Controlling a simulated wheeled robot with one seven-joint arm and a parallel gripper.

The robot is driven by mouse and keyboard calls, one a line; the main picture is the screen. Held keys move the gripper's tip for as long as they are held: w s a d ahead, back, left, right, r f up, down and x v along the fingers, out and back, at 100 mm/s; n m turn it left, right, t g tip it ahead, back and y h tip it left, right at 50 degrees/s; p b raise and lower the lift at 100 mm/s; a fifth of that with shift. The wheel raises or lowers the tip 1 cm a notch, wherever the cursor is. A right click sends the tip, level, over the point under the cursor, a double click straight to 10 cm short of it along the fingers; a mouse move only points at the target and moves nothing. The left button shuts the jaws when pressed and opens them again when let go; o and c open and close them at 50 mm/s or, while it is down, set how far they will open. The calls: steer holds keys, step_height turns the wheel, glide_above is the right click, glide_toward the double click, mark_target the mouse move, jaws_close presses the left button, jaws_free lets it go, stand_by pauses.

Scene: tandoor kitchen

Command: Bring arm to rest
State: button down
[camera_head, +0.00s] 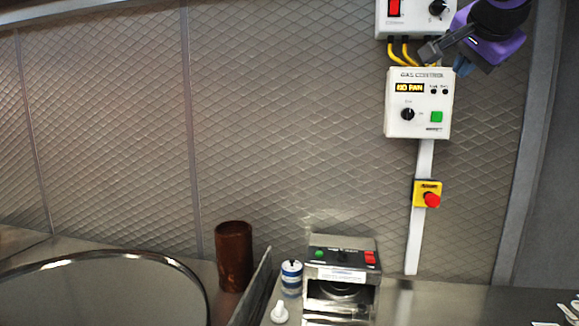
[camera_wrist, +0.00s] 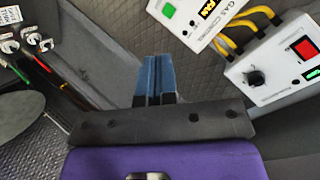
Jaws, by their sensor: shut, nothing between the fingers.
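My gripper (camera_head: 463,66) is at the upper right in the head view, with its purple body, dark bar and blue fingers. It is in front of the wall, near the gas control box (camera_head: 418,103) in the picture. In the wrist view my gripper (camera_wrist: 153,76) has its two blue fingers close together, shut with nothing between them. No held object shows. I cannot tell how far the fingers are from the wall.
A second control box (camera_head: 414,18) with a red switch hangs above, joined by yellow cables. A red emergency button (camera_head: 431,199) is lower on the wall. A brown cylinder (camera_head: 235,256), a blue-white can (camera_head: 291,278) and a small machine (camera_head: 341,280) stand on the counter.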

steer(key=s+f+n+g+y, duration=0.1)
steer(key=s+f+n+g, duration=0.2)
steer(key=s+f+n, duration=0.3)
steer(key=s+f+n+g+y, duration=0.1)
steer(key=s+f+n+g, duration=0.2)
steer(key=s+f, duration=1.3)
step_height(320, 180, down, 4)
steer(key=n, duration=0.3)
steer(key=shift+s+a+f+n+y, duration=0.2)
steer(key=shift+a+n+y, duration=0.1)
steer(key=shift+n, duration=0.1)
